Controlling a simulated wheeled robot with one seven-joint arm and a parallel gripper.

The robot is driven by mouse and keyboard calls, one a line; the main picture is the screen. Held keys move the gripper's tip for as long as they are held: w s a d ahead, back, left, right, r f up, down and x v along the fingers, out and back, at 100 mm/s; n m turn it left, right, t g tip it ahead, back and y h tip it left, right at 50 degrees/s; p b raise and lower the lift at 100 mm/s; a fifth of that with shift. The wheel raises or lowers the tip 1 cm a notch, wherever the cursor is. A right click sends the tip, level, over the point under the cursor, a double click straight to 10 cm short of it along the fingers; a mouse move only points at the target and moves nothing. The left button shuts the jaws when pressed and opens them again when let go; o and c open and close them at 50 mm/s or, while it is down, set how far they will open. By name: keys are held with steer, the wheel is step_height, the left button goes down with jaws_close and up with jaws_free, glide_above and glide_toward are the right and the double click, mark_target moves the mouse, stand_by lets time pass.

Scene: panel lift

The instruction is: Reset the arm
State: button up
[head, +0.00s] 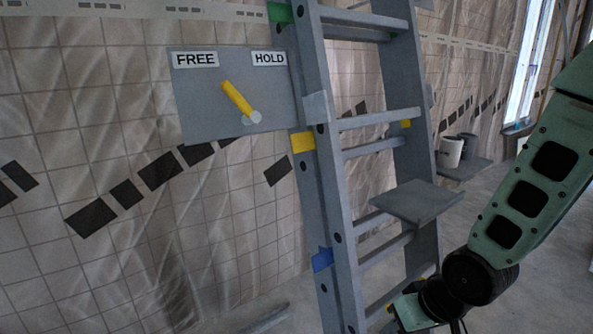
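My arm comes in from the right edge as a green link with dark cut-outs and runs down to a black joint. A green part beyond that joint shows at the bottom edge, in front of the ladder's foot. The fingers of my gripper are not in view. A grey panel (190,100) on the tiled wall carries a yellow lever (237,98) on a pale round pivot (252,117). The lever tilts up and left, toward the FREE label (195,60) and away from the HOLD label (269,58). My arm is well apart from the panel.
A grey ladder (345,210) with coloured tabs stands between the panel and my arm. A flat grey step (417,201) juts from it. Behind are pots (450,152) on a small shelf (470,170) and a bright window (522,75). Grey floor shows at the right.

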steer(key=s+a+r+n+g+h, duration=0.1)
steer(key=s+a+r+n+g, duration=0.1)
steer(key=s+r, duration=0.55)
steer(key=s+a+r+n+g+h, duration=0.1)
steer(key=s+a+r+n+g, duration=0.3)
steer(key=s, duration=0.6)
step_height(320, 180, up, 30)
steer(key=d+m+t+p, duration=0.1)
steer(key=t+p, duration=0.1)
steer(key=p, duration=2.7)
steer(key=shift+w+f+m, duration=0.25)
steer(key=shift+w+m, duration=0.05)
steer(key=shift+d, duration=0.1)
